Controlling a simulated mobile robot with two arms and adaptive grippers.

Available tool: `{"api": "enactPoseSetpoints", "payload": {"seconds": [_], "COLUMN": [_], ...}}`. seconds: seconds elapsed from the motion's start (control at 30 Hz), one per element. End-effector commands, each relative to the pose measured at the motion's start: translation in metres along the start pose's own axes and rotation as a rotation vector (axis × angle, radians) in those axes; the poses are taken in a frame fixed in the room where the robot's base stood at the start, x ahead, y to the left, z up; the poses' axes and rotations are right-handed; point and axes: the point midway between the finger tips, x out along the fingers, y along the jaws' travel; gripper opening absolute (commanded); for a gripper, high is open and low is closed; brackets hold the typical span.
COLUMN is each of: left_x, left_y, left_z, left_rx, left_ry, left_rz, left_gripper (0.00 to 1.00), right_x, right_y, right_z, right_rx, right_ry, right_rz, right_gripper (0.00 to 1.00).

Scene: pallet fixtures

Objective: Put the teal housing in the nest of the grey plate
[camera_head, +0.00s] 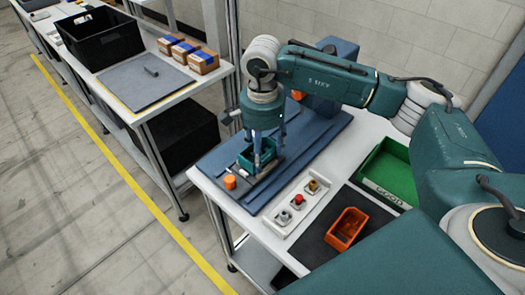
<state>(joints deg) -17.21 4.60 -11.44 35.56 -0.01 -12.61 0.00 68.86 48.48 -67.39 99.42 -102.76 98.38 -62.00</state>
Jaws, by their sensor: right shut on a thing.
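The teal housing (246,160) is an open, box-like part over the left part of the blue-grey layered surface on the bench. My right gripper (264,158) points down with its fingers at the housing and is shut on it. The grey plate (262,186) shows only in part under and in front of the housing. The nest is hidden by the housing and gripper, so I cannot tell whether the housing is seated or just above it. My left gripper is not in view.
An orange cylinder (230,182) stands just left of the housing. A white panel (297,207) with several knobs lies in front. An orange bin (347,229) and a green tray (391,171) are to the right. Another bench with a black crate (100,38) stands at upper left.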

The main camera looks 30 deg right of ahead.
Motion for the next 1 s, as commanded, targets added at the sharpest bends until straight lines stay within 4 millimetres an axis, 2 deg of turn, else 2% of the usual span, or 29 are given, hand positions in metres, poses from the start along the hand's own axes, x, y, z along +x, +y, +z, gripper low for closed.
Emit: {"api": "enactPoseSetpoints", "payload": {"seconds": [1.0], "left_x": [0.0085], "left_y": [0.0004], "left_z": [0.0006], "left_rx": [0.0], "left_ry": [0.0], "left_rz": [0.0], "left_gripper": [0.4], "right_x": [-0.0001], "right_y": [0.0], "right_z": [0.0002], "right_rx": [0.0], "right_ry": [0.0], "right_rz": [0.0], "right_gripper": [0.3]}}
